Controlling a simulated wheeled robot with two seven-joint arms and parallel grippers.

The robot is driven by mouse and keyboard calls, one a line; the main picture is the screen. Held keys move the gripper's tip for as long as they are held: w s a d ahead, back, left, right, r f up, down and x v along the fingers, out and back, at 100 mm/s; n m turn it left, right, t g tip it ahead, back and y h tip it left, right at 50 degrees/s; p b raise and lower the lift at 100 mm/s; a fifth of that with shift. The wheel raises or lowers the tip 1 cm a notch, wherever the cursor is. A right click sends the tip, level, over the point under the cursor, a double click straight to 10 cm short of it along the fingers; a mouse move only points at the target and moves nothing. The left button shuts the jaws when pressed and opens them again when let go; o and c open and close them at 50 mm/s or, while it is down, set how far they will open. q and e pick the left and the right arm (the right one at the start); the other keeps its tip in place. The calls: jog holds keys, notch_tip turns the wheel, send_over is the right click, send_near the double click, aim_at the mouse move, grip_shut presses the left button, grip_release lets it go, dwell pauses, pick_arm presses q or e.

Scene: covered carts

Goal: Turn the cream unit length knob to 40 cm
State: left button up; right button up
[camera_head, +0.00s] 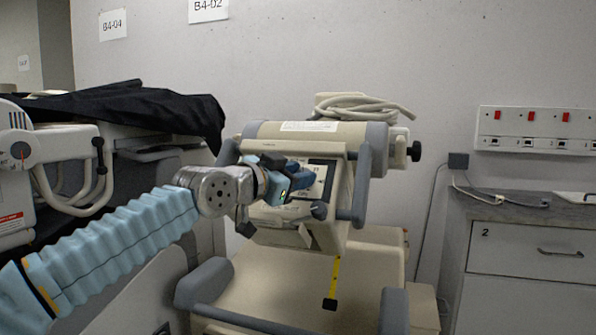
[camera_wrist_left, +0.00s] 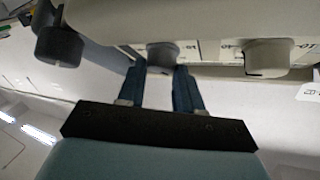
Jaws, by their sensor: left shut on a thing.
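The cream unit (camera_head: 258,131) stands on a cream cart in the middle of the head view, with a pale control panel (camera_head: 322,178) on its front. My left gripper (camera_head: 308,187) is at this panel and hides much of it. In the left wrist view, the blue fingers of my left gripper (camera_wrist_left: 161,72) are on either side of a grey knob (camera_wrist_left: 162,55) and shut on it. A second, paler knob (camera_wrist_left: 268,57) is to the right, apart from the fingers. I cannot read the knob's setting or the full scale. My right gripper is out of view.
Grey handles (camera_head: 361,190) flank the unit's panel. A coiled cable (camera_head: 355,106) lies on top. A yellow strap (camera_head: 335,280) hangs in front. A black cover (camera_head: 130,108) drapes another cart at left. A grey cabinet (camera_head: 525,258) stands at right.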

pick_arm(q)
jog(key=m+g, duration=0.1)
jog(key=m, duration=0.1)
jog(key=m+g+h, duration=0.1)
jog(key=m+g, duration=0.2)
jog(key=shift+w+a+r+m+h, duration=0.2)
jog(key=shift+w+m+h, duration=0.1)
jog(key=shift+h, duration=0.1)
jog(key=shift+m+g, duration=0.8)
jog(key=shift+m, duration=0.4)
jog(key=shift+m+g, duration=0.3)
jog(key=o, duration=1)
jog(key=shift+o, duration=0.2)
jog(key=b+v, duration=0.1)
jog(key=v, duration=1.2)
jog(key=shift+s+a, duration=0.2)
jog(key=shift+a, duration=0.15)
